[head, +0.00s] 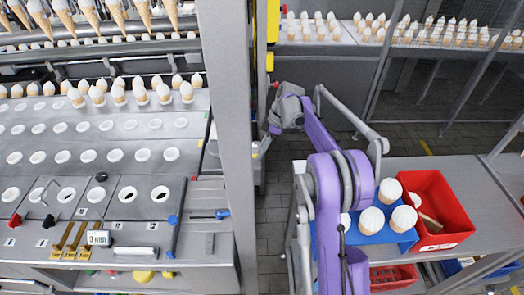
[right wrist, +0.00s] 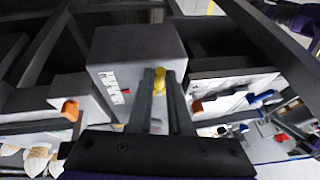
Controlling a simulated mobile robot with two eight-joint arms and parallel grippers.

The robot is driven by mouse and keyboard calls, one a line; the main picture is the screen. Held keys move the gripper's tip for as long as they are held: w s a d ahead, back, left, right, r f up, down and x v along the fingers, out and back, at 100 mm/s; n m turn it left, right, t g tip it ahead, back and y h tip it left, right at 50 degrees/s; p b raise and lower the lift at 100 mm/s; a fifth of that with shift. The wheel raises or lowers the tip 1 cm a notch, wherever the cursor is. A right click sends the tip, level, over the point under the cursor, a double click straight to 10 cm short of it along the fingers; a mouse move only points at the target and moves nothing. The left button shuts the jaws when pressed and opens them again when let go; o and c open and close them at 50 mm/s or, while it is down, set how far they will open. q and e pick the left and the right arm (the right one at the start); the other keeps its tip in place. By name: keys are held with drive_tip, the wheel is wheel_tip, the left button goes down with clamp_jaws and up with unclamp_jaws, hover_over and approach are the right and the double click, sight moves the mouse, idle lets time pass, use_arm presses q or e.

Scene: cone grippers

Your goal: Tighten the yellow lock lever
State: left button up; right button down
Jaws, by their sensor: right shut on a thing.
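The yellow lock lever (right wrist: 160,78) shows in the right wrist view as a small yellow end in front of a grey box-shaped housing. My right gripper (right wrist: 161,88) has its two fingers close together on either side of it, shut on it. The lever's lower part is hidden by the fingers. In the head view my purple right arm reaches up beside the grey post, and the grey wrist (head: 287,108) is near the post. The fingertips are too small to make out there. My left gripper is in neither view.
Orange knobs (right wrist: 70,110) stand on either side of the housing. A grey post (head: 225,110) rises left of my right arm. A red bin (head: 437,205) and a blue tray with cones (head: 372,235) stand on the right table. The floor between is clear.

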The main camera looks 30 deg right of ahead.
idle(0.4)
drive_tip(key=c, duration=0.8)
unclamp_jaws()
drive_tip(key=shift+c, duration=0.2)
drive_tip(key=shift+r, duration=0.1)
drive_tip(key=v, duration=1)
drive_tip(key=shift+d+r+p, duration=0.2)
drive_tip(key=shift+r+p, duration=0.05)
drive_tip(key=shift+p, duration=0.1)
